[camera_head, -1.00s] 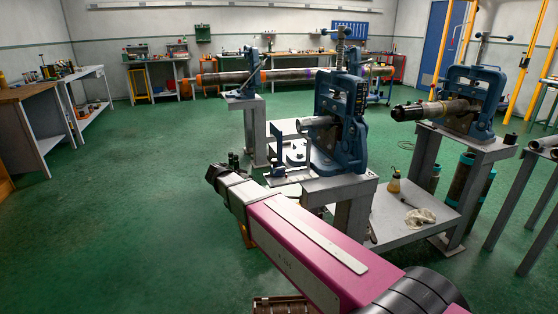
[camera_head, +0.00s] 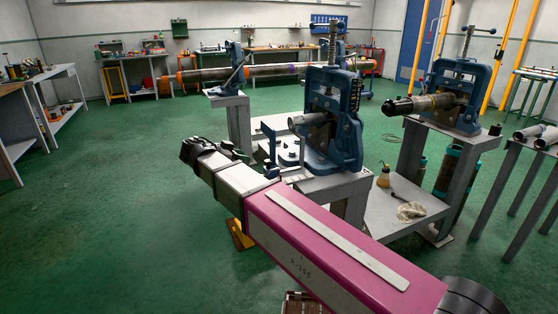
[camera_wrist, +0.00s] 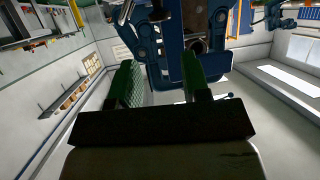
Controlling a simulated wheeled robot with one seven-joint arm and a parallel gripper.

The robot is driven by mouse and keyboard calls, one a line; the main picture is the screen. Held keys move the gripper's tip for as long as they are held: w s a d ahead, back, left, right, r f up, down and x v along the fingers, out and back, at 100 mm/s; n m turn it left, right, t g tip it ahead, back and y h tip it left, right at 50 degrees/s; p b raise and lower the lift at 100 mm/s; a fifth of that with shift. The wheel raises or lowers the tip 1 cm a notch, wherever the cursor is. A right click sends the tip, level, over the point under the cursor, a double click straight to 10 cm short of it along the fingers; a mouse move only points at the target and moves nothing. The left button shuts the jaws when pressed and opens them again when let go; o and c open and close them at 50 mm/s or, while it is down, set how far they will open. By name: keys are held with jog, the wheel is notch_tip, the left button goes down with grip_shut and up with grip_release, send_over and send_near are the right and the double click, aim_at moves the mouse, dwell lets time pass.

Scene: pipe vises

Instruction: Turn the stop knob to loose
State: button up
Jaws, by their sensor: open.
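A blue pipe vise (camera_head: 347,140) stands on a grey pedestal in the middle of the head view and grips a short grey pipe (camera_head: 302,121). A small flat fixture with upright parts (camera_head: 289,152) is on its left side. I cannot make out the stop knob for certain. My gripper (camera_head: 236,152) is just left of this fixture, apart from the vise. In the wrist view my gripper (camera_wrist: 160,82) has its two green fingers apart with nothing between them. Blue vise parts (camera_wrist: 145,42) and a dark block show beyond the fingertips.
A second blue vise (camera_head: 466,92) with a dark-ended pipe stands to the right. A yellow bottle (camera_head: 383,175) and a cloth (camera_head: 410,211) lie on the low shelf (camera_head: 385,225). A long pipe (camera_head: 265,72) rests behind. The green floor (camera_head: 110,220) at the left is clear.

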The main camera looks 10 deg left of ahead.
aim_at(268, 161)
jog(key=x, duration=1)
jog(key=shift+w+d+f, duration=0.1)
jog(key=shift+w+d, duration=0.15)
jog(key=shift+d, duration=0.05)
jog(key=shift+c, duration=0.2)
jog(key=c, duration=0.5)
